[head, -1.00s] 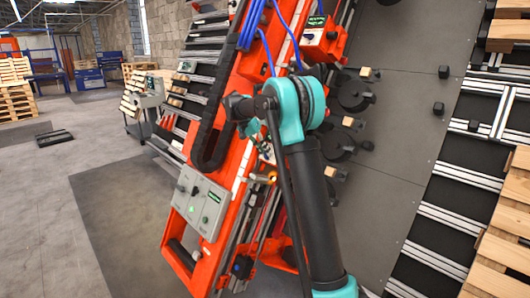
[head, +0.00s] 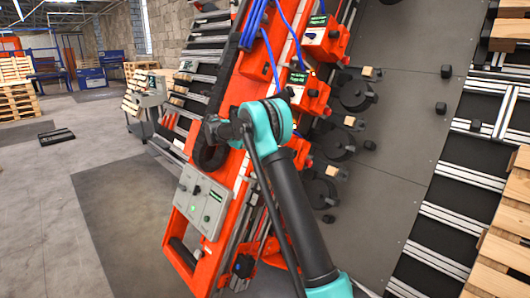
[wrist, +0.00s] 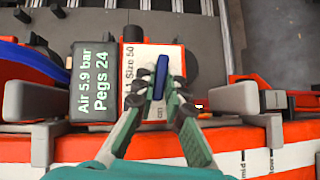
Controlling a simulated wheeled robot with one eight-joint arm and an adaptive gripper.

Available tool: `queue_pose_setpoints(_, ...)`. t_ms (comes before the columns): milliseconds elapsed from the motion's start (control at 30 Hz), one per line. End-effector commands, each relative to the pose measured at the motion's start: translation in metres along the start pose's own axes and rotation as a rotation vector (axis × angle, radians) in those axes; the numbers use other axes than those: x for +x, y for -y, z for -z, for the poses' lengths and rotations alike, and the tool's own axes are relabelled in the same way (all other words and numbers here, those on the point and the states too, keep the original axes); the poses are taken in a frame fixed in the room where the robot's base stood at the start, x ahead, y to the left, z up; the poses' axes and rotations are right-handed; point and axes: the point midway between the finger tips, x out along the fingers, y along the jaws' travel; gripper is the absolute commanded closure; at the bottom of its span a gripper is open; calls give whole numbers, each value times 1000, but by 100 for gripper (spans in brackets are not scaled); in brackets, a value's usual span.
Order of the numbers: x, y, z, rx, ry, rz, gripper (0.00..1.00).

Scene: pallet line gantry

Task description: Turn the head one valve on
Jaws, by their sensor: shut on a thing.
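In the wrist view a dark blue valve lever (wrist: 161,74) stands on a red head box, in front of a white label partly hidden but reading "1 Size 50". My gripper (wrist: 158,95) is shut on this lever, one green-and-black finger on each side. A dark display (wrist: 94,82) left of it reads "Air 5.9 bar, Pegs 24". In the head view my arm hides the gripper and the lever. Two red head boxes with displays, an upper one (head: 322,48) and a lower one (head: 313,97), show right of my arm.
A grey control box (head: 201,203) with a green light sits low on the orange gantry beam (head: 238,95). Blue hoses (head: 272,48) hang by the heads. Black round tools and small wooden blocks lie on the grey plate (head: 400,110). Open floor (head: 110,210) lies left.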

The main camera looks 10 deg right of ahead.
Motion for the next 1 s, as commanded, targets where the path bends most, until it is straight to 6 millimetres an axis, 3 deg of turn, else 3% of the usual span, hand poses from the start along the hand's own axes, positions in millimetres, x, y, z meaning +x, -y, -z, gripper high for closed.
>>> queue_pose_setpoints(400,0,2,1,-140,-9,-115,100)
queue_pose_setpoints(933,1,2,1,-158,-9,-130,100)
queue_pose_setpoints(967,1,2,1,-158,-9,-130,88)
queue_pose_setpoints(1000,1,2,1,-158,-9,-130,83)
